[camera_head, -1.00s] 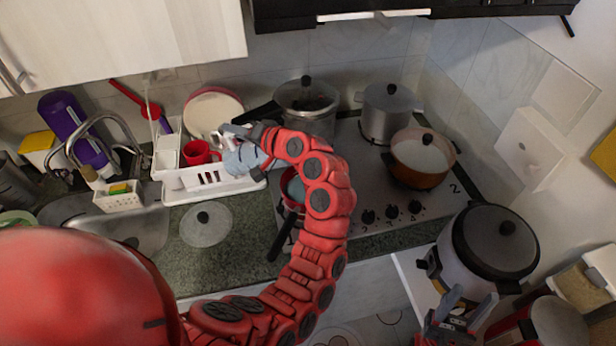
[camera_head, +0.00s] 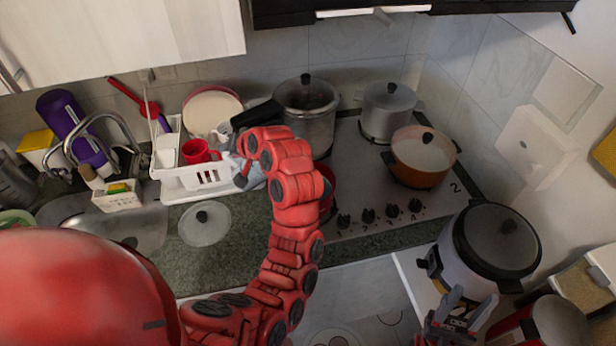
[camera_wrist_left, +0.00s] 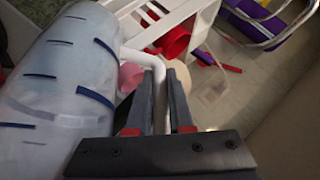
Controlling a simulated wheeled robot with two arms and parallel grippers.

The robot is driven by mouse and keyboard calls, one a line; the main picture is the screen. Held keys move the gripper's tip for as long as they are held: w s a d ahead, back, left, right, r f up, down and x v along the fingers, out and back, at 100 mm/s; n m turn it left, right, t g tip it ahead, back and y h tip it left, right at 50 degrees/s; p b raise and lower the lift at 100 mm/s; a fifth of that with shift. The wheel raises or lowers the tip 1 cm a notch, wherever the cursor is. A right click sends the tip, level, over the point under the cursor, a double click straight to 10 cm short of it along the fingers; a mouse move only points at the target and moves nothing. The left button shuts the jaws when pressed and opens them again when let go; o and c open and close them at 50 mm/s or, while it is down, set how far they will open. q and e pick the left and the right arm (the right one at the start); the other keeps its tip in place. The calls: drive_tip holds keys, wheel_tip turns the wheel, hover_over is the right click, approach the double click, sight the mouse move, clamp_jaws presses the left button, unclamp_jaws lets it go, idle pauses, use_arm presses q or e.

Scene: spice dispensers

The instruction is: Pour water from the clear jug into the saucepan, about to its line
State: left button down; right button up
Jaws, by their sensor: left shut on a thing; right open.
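My left gripper (camera_wrist_left: 166,88) is shut on the white handle of the clear jug (camera_wrist_left: 62,85), which shows with blue marks at the left of the left wrist view. In the head view this gripper (camera_head: 246,172) is beside the dish rack, and my red arm hides most of the jug. How far the jug is tilted, and its water level, I cannot tell. The red saucepan (camera_head: 328,188) is on the front left of the stove, mostly hidden behind my arm; its inside and line are not visible. My right gripper (camera_head: 458,312) is open and empty at the bottom right.
The white dish rack (camera_head: 205,180) with a red mug (camera_head: 199,151) stands left of the gripper. A tall pot (camera_head: 308,115), a grey pot (camera_head: 387,112) and an orange pot (camera_head: 421,165) crowd the stove. A glass lid (camera_head: 205,224) lies on the counter.

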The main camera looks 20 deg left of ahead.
use_arm(q)
drive_tip(key=a+f+h+b, duration=0.2)
drive_tip(key=f, duration=0.1)
drive_tip(key=a+f+n+h+b, duration=0.1)
drive_tip(key=shift+s+a+f, duration=0.1)
drive_tip(key=shift+s+f, duration=0.25)
drive_tip(key=shift+f, duration=0.05)
drive_tip(key=shift+a+r+h, duration=0.2)
drive_tip(key=shift+r+h, duration=0.05)
drive_tip(key=shift+h, duration=0.15)
drive_tip(key=r+h+p, duration=0.1)
drive_tip(key=r+p, duration=0.1)
drive_tip(key=p, duration=0.1)
drive_tip(key=r+h+p, duration=0.1)
drive_tip(key=p, duration=0.3)
drive_tip(key=r+n+h+p, duration=0.1)
drive_tip(key=r+p, duration=0.1)
drive_tip(key=p, duration=0.2)
drive_tip(key=shift+s+a+r+t, duration=0.1)
drive_tip(key=shift+a+r+t, duration=0.2)
drive_tip(key=shift+a+t, duration=0.1)
